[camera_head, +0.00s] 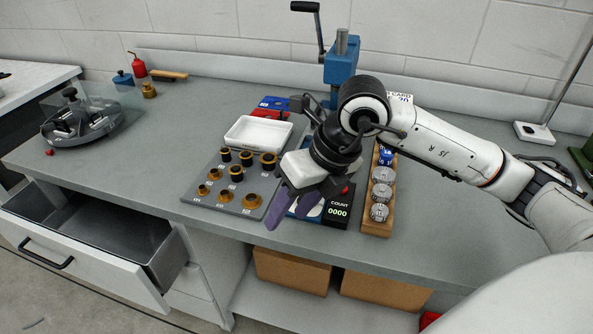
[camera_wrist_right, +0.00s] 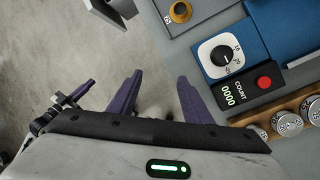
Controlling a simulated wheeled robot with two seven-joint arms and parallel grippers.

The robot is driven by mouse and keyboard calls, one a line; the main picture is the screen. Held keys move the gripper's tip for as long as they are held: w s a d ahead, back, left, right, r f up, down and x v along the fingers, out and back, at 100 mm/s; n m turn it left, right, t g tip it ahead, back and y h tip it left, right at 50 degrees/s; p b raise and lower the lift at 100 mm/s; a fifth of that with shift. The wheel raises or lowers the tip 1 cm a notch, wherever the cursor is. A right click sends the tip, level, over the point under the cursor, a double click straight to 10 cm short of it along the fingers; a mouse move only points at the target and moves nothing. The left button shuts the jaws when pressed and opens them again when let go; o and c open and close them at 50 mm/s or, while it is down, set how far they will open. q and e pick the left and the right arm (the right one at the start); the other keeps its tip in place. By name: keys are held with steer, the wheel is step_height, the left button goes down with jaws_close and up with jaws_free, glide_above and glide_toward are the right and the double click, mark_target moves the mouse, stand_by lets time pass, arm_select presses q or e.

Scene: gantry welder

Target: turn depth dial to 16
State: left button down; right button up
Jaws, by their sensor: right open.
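The depth dial (camera_wrist_right: 222,59) shows in the right wrist view as a black knob on a white plate with numbers, among them what look like 15 and 20. It is set on a blue base (camera_wrist_right: 256,32). The exact setting is too small to read surely. My right gripper (camera_head: 290,208) has purple fingers, is open and empty, and hangs near the bench's front edge. In the right wrist view the gripper (camera_wrist_right: 160,92) is left of the dial, apart from it, with floor behind the fingers. My left gripper is not in view.
A counter (camera_head: 338,211) reading 0000 with a red button stands beside the dial. A wooden rack (camera_head: 377,225) of metal weights is to its right. A grey board (camera_head: 208,208) with brass-coloured rings lies left. A white tray (camera_head: 258,135) sits behind. An open drawer (camera_head: 90,245) juts out front left.

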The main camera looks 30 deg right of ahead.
steer(key=w+d+r+m+t+h, duration=0.1)
steer(key=w+d+r+m+h, duration=0.2)
steer(key=d, duration=0.5)
steer(key=shift+n+h, duration=0.4)
steer(key=shift+n, duration=0.3)
steer(key=p+x, duration=0.1)
steer(key=x, duration=0.8)
steer(key=shift+w+d+f, duration=0.1)
steer(key=shift+w+f, duration=0.1)
steer(key=shift+w, duration=0.1)
steer(key=c, duration=1.1)
